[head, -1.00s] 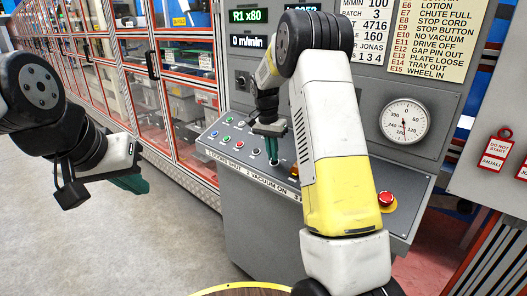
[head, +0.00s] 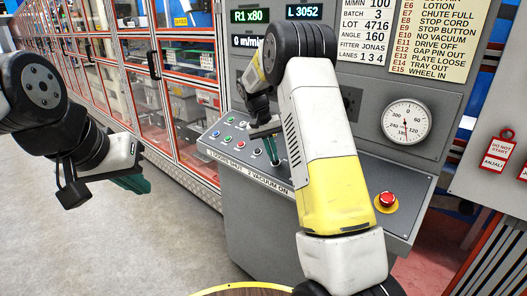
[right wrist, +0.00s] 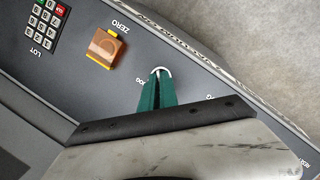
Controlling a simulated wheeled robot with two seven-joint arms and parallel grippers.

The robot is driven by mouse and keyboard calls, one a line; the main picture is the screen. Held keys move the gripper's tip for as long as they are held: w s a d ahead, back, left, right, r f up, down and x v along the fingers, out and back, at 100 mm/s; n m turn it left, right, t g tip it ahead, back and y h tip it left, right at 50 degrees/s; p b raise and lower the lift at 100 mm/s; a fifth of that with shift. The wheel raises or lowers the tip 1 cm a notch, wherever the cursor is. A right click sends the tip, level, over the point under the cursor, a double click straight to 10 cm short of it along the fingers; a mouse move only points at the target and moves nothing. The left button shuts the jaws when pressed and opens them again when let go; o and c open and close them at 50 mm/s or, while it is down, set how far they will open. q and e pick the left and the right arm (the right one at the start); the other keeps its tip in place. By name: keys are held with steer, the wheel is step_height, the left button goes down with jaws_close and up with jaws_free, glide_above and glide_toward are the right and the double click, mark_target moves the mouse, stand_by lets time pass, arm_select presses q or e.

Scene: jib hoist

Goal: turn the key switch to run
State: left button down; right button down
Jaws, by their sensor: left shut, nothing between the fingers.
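The key switch (right wrist: 163,71) shows in the right wrist view as a pale round collar on the grey panel, at the tips of my right gripper's green fingers. A label that seems to read JOG is beside it; another, partly hidden label is on the other side. My right gripper (right wrist: 158,84) has its fingers close together over the switch, and they look shut on its key, which they hide. In the head view, my right gripper (head: 271,152) points down at the sloping console. My left gripper (head: 134,184) is shut and empty, apart from the console at the left.
The console (head: 330,215) carries several small buttons at its left and a red stop button (head: 387,199) at its right. In the right wrist view, an orange ZERO cover (right wrist: 105,47) and a keypad (right wrist: 45,22) are near the switch. Glass-doored cabinets line the left.

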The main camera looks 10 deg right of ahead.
steer(key=shift+w, duration=0.1)
stand_by(0.3)
steer(key=c, duration=1.6)
jaws_free()
steer(key=v, duration=0.8)
